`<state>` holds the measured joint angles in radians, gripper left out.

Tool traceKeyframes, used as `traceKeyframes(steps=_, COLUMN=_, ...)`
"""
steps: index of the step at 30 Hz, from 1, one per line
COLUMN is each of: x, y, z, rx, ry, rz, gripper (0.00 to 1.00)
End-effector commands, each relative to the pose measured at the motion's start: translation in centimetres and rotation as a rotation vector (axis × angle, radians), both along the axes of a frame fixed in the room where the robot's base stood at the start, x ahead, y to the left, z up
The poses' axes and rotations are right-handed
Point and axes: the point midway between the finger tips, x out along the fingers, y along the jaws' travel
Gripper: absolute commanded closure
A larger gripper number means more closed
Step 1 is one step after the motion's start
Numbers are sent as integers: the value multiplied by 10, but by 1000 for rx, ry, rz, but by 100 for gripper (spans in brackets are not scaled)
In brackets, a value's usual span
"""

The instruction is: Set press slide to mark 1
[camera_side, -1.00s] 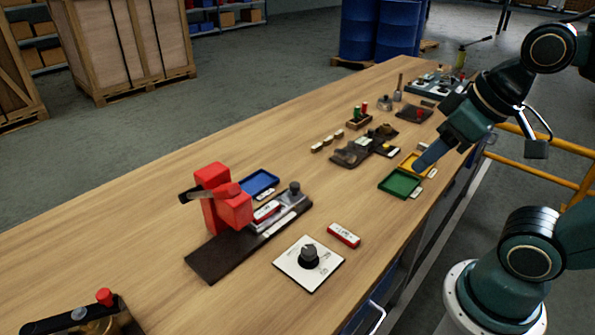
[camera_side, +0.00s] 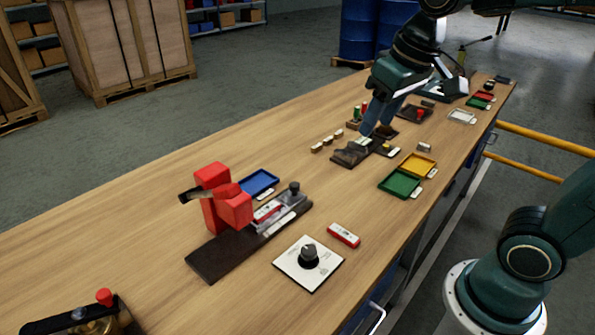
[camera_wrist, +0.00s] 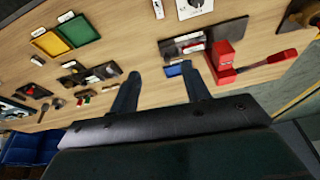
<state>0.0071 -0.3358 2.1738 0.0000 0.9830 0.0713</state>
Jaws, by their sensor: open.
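The red press (camera_side: 222,200) stands on a dark base plate (camera_side: 220,258) in the left half of the side view. Its grey slide (camera_side: 285,210) with a dark round knob (camera_side: 294,188) lies at the right end of the base, beside a light strip whose marks are too small to read. The press also shows in the wrist view (camera_wrist: 222,55), right of the fingers. My gripper (camera_side: 377,122) is open and empty, over or near the dark fixture (camera_side: 352,153) at mid-bench, well away from the slide. Its two fingers show apart in the wrist view (camera_wrist: 160,88).
A blue tray (camera_side: 259,181) lies behind the slide. A white dial panel (camera_side: 302,276) and a red-and-white block (camera_side: 343,235) lie in front. Yellow (camera_side: 418,165) and green (camera_side: 400,184) trays are right of the fixture. Bare wood lies between press and fixture.

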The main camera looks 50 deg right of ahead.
Motion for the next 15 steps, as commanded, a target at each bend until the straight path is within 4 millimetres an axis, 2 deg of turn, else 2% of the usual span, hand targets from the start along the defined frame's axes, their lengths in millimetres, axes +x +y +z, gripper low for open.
traceKeyframes(steps=1, x=11, y=0, z=-1, rx=2, ry=20, rz=-7, gripper=53)
traceKeyframes(steps=8, x=57, y=-2, z=-8, rx=10, ry=88, rz=-38, gripper=53)
traceKeyframes(steps=15, x=105, y=-3, z=-25, rx=18, ry=161, rz=-70, gripper=53)
